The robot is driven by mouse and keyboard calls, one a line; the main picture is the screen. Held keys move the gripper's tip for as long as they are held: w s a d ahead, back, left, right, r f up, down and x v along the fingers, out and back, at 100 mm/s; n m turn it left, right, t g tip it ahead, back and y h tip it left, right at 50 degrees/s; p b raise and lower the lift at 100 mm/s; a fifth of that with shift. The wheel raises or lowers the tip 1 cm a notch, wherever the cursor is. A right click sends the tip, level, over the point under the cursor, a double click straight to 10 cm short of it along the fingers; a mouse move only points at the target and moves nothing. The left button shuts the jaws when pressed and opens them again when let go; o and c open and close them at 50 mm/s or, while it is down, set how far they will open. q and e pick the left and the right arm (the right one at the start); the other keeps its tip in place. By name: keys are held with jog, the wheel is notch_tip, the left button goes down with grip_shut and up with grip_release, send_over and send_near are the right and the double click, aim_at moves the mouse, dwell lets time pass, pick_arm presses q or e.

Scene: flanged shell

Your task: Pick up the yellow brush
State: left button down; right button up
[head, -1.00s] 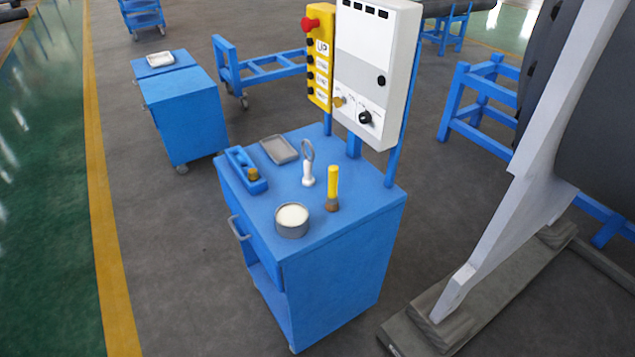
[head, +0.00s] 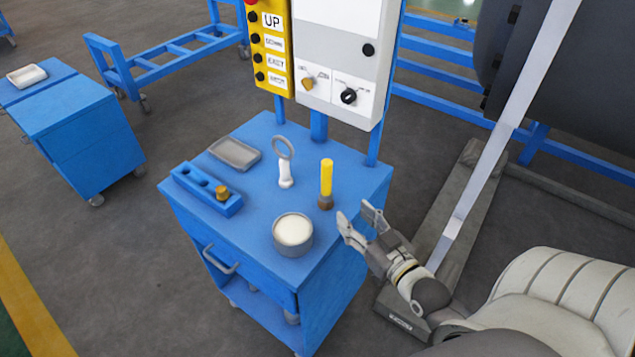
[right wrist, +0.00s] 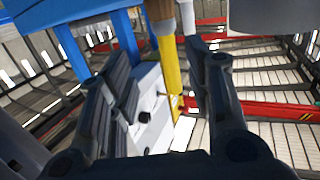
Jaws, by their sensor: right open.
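The yellow brush (head: 326,179) stands upright on the blue cart top (head: 250,215), its brown bristle end down and its yellow handle up. My right gripper (head: 356,212) is open and empty at the cart's right edge, just right of the brush and apart from it. In the right wrist view the brush (right wrist: 171,65) appears bristle end up, in the gap between the open fingers (right wrist: 160,55). My left gripper is not in view.
A round tin with pale contents (head: 293,232), a white-handled magnifier-like tool (head: 285,170), a grey tray (head: 234,153) and a blue block holder (head: 205,188) share the cart top. A control panel (head: 340,50) rises behind. A pale slanted support (head: 490,150) stands at right.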

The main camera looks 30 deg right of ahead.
jog(key=t, duration=0.1)
send_near(329, 177)
jog(key=w, duration=0.4)
jog(key=w+p, duration=0.1)
jog(key=shift+w+d+f, duration=0.15)
jog(key=shift+d+f, duration=0.15)
jog(key=shift+w, duration=0.65)
jog(key=w, duration=0.1)
jog(key=w+p, duration=0.1)
jog(key=w, duration=0.2)
jog(key=shift+a+r+p, duration=0.2)
jog(key=shift+r+p, duration=0.05)
jog(key=shift+p, duration=0.15)
jog(key=shift+w+f, duration=0.1)
jog(key=shift+w, duration=0.25)
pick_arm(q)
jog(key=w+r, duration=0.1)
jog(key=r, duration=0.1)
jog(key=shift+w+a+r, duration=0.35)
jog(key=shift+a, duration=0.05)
